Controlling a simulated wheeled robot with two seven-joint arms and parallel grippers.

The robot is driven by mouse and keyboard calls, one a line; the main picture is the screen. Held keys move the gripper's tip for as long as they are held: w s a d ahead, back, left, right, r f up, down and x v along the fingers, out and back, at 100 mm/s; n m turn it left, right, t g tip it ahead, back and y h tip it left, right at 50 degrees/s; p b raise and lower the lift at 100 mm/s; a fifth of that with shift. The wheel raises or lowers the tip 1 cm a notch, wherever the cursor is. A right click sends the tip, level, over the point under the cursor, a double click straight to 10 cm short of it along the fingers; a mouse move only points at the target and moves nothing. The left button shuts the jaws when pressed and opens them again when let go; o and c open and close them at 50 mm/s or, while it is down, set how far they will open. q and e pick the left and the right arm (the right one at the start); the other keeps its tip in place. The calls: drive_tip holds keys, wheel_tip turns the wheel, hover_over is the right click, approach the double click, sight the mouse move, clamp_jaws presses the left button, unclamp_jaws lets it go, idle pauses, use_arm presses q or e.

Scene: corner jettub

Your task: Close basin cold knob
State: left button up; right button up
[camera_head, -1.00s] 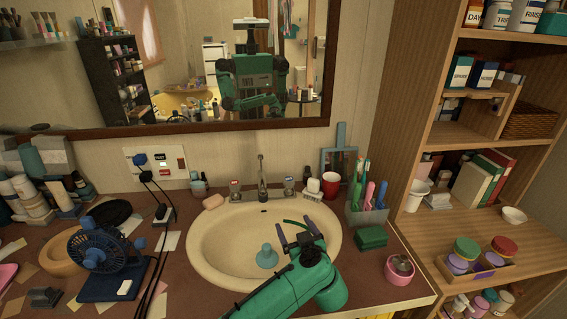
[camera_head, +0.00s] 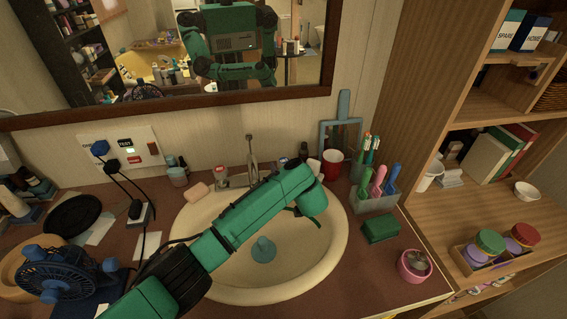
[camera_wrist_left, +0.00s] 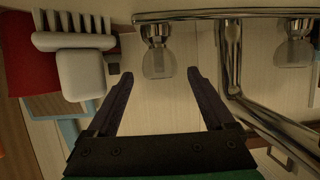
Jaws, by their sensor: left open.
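The cold knob (camera_wrist_left: 158,64) is a clear handle on a chrome mount, between and just beyond my left fingertips in the left wrist view. In the head view the cold knob (camera_head: 281,163) is mostly hidden behind my arm. My left gripper (camera_wrist_left: 160,74) is open, with one dark finger on each side of the knob; I cannot tell whether they touch it. The hot knob (camera_head: 221,175) stands left of the chrome faucet (camera_head: 252,154). The faucet (camera_wrist_left: 229,60) also shows right of the fingers in the wrist view. My right gripper is not in view.
The cream basin (camera_head: 330,262) holds a teal plunger-like stopper (camera_head: 263,249). A white brush (camera_wrist_left: 78,60) and a red cup (camera_head: 332,163) stand close beside the cold knob. A soap bar (camera_head: 198,191) lies left. A brush holder (camera_head: 375,198) stands right.

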sight(285, 163)
use_arm(q)
drive_tip(key=shift+b+x, duration=0.4)
drive_tip(key=shift+x, duration=0.8)
drive_tip(key=shift+w+a+f, duration=0.1)
drive_tip(key=shift+w, duration=0.35)
